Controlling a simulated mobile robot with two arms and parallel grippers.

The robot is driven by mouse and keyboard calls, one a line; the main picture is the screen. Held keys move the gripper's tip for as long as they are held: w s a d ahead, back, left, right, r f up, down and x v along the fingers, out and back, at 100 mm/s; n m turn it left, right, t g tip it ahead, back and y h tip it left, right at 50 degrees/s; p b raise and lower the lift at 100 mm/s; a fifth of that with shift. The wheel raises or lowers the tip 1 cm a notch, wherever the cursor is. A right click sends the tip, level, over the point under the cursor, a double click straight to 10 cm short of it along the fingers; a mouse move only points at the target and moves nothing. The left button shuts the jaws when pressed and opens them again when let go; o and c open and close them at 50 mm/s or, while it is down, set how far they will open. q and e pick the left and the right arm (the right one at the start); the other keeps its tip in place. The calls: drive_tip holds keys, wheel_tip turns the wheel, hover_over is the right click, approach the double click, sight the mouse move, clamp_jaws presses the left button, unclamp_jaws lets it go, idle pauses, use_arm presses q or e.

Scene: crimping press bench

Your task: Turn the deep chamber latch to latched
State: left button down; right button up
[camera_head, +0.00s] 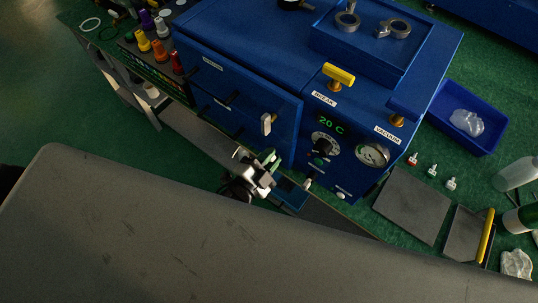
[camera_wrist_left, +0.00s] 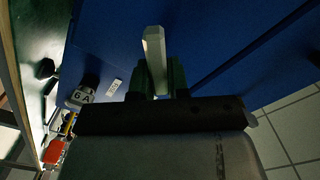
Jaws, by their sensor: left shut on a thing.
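The deep chamber latch appears to be the pale bar-shaped handle (camera_head: 267,124) on the blue press front, near the right edge of the door. It stands upright in the head view. In the left wrist view the pale latch (camera_wrist_left: 154,55) runs between the two fingers and sticks out past them, with the blue panel behind. My left gripper (camera_head: 265,158) is at the press front, just below the latch's visible end in the head view. In the wrist view the left gripper (camera_wrist_left: 161,78) is shut on the latch. My right gripper is not in view.
The blue press (camera_head: 240,60) carries a yellow handle (camera_head: 339,75), a temperature display and a gauge (camera_head: 372,154). Coloured knobs (camera_head: 160,48) stand at the left. A blue bin (camera_head: 462,142), small bottles and grey plates (camera_head: 411,204) lie right. A grey surface (camera_head: 160,230) fills the foreground.

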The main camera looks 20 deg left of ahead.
use_arm(q)
drive_tip(key=m, duration=0.2)
drive_tip(key=m+b, duration=0.1)
drive_tip(key=shift+s+d+f+m, duration=0.1)
drive_tip(key=shift+d+f+m, duration=0.1)
drive_tip(key=shift+f+m, duration=0.2)
drive_tip(key=shift+f+m+b, duration=0.15)
drive_tip(key=shift+m+b, duration=0.35)
drive_tip(key=shift+m, duration=0.6)
drive_tip(key=shift+f+m+b, duration=0.1)
drive_tip(key=shift+m+b, duration=0.35)
drive_tip(key=shift+m, duration=0.65)
drive_tip(key=c, duration=1.1)
unclamp_jaws()
drive_tip(key=b+v, duration=0.3)
drive_tip(key=v, duration=0.8)
